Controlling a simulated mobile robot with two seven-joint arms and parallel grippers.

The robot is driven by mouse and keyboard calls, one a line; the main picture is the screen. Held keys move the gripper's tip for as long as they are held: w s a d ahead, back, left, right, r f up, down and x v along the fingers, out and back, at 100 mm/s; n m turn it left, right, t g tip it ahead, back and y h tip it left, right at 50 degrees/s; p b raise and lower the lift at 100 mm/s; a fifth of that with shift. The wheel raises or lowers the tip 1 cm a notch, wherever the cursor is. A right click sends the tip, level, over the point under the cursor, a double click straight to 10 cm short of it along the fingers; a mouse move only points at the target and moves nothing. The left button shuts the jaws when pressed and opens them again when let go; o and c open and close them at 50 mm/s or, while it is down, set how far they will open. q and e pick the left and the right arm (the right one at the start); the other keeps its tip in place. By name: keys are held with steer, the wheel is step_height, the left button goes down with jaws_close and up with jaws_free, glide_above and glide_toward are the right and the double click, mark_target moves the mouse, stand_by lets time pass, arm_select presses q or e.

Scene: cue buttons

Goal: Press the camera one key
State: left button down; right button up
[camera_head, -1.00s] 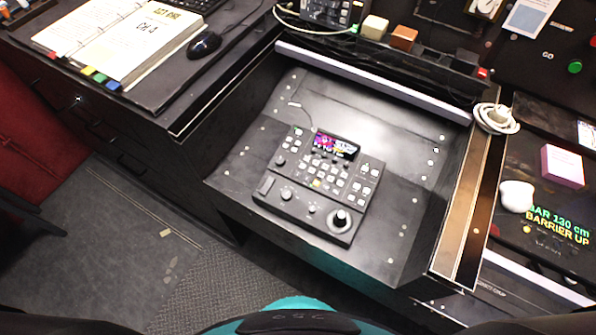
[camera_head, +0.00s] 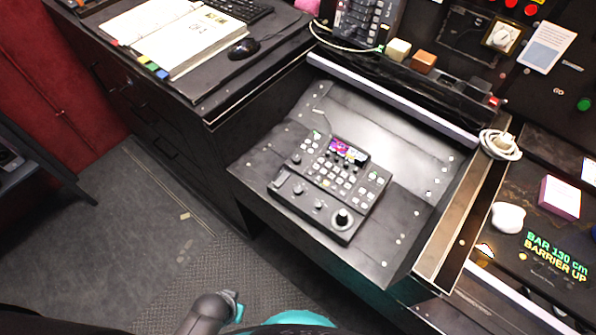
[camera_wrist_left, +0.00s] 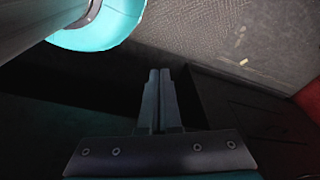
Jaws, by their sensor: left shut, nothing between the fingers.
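The control panel (camera_head: 332,186) is a dark box with a small lit screen (camera_head: 349,151), rows of pale keys (camera_head: 342,177) and several knobs. It lies on a recessed black desk surface. The key labels are too small to read, so I cannot tell which is the camera one key. In the left wrist view my left gripper (camera_wrist_left: 160,72) is shut and empty, its two fingers together over a dark area, with the floor beyond. The panel is not in that view. My right gripper is in neither view.
An open binder (camera_head: 190,38) and a black mouse (camera_head: 243,48) lie on the left desk. A coiled white cable (camera_head: 501,145), a white round object (camera_head: 508,216) and a pink block (camera_head: 559,197) are at the right. The desk around the panel is clear.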

arm_select(q)
steer(key=w+d+r+p, duration=0.1)
steer(key=w+r+p, duration=0.4)
steer(key=r, duration=1.2)
step_height(320, 180, up, 12)
steer(key=n+t+h+p, duration=0.2)
steer(key=n+t+h, duration=0.4)
steer(key=n, duration=1.7)
glide_above(311, 173)
steer(key=s+a, duration=0.2)
steer(key=shift+s+f+t+y, duration=0.15)
steer(key=shift+t+y, duration=0.15)
steer(key=shift+t, duration=0.3)
steer(key=f+b, duration=0.2)
steer(key=b, duration=0.1)
steer(key=f+b, duration=0.2)
steer(key=f, duration=0.1)
steer(key=f+b, duration=0.3)
steer(key=shift+w+d+b, duration=0.3)
steer(key=shift+w+b, duration=0.05)
steer(key=shift+w, duration=0.05)
steer(key=shift+w+d+f, duration=0.1)
steer(key=shift+f, duration=0.25)
